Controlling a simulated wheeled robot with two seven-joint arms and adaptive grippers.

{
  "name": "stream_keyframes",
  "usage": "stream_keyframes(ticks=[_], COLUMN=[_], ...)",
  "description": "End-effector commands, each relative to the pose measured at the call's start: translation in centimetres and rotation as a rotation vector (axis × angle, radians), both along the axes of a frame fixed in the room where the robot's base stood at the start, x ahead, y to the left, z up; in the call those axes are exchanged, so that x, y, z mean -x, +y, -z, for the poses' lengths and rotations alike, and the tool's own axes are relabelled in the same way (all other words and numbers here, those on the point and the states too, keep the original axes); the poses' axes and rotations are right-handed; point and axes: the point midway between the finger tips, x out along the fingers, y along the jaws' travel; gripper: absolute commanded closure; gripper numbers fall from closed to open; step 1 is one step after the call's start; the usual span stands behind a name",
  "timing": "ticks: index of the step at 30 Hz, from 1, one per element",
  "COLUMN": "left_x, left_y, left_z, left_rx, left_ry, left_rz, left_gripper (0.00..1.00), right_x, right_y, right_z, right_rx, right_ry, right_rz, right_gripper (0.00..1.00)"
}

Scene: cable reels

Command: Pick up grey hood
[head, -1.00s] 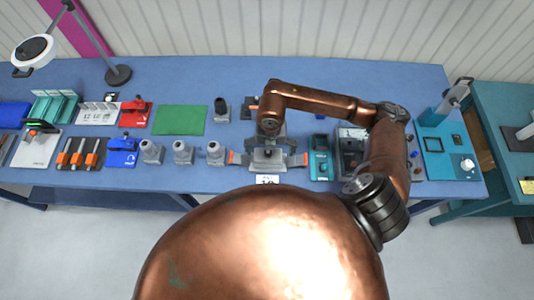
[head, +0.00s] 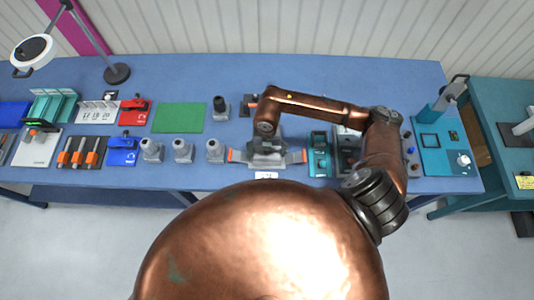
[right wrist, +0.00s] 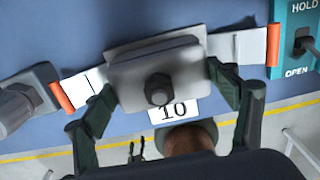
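In the right wrist view, a grey block-shaped part (right wrist: 180,75) with a black hexagonal piece on it sits in the middle; it looks like a grey hood. Pale strips with orange ends stick out on both sides of it. My right gripper (right wrist: 162,82) is open above it, one dark finger at each side; whether the fingers touch it I cannot tell. Other grey hood-like parts (head: 215,151) stand in a row to the left. My left gripper is not in view.
A label marked 10 (right wrist: 174,110) lies at the block's near side. A teal box (head: 319,158) reading HOLD and OPEN stands close on the right. A green mat (head: 180,118) lies further left. The blue bench (head: 310,75) is clear at the back.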

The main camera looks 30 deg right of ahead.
Motion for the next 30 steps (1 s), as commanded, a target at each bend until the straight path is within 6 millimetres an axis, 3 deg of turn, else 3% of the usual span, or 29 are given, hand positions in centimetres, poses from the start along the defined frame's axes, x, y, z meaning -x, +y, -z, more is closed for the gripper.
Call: stream_keyframes(ticks=[12,23,30], left_x=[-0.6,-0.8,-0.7], left_y=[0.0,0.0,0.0], left_z=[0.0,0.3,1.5], left_rx=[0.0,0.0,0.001], left_ry=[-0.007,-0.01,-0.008], left_rz=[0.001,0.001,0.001], left_gripper=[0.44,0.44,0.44], right_x=[0.0,-0.1,-0.1], right_y=[0.0,0.0,0.3], right_z=[0.0,-0.5,-3.4], right_rx=[0.001,0.0,-0.002], right_ry=[-0.001,-0.002,-0.005], right_rz=[0.0,0.0,-0.003], right_gripper=[0.52,0.52,0.52])
